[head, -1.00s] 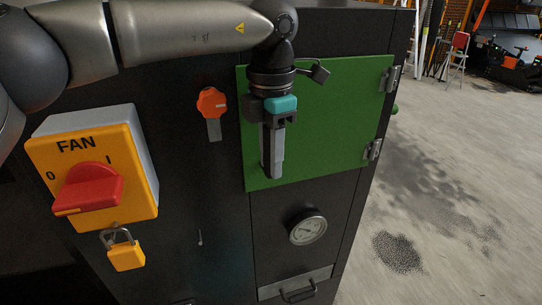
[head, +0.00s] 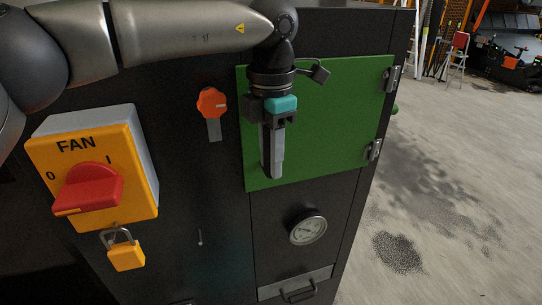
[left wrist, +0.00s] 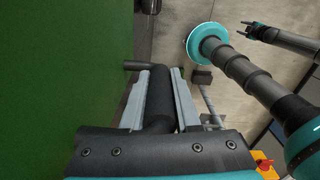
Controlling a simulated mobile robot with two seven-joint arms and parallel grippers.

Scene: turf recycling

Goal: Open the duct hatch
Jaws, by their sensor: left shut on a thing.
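The duct hatch (head: 335,115) is a green panel on the dark cabinet, with its hinges at the right edge. It looks flush with the cabinet front. My left gripper (head: 272,168) is in front of the hatch's left part, fingers pointing down in the head view. In the left wrist view its grey fingers are shut around a black bar handle (left wrist: 159,95), and the green hatch face (left wrist: 65,80) fills the left side. The gripper hides the handle in the head view. My right gripper (left wrist: 256,30) shows small in the left wrist view, open and empty, away from the hatch.
Left of the hatch are an orange knob (head: 211,103), a yellow FAN switch box (head: 135,175) with a red handle, and a yellow padlock (head: 126,256). A round gauge (head: 307,228) sits below the hatch. Open concrete floor (head: 460,150) lies to the right.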

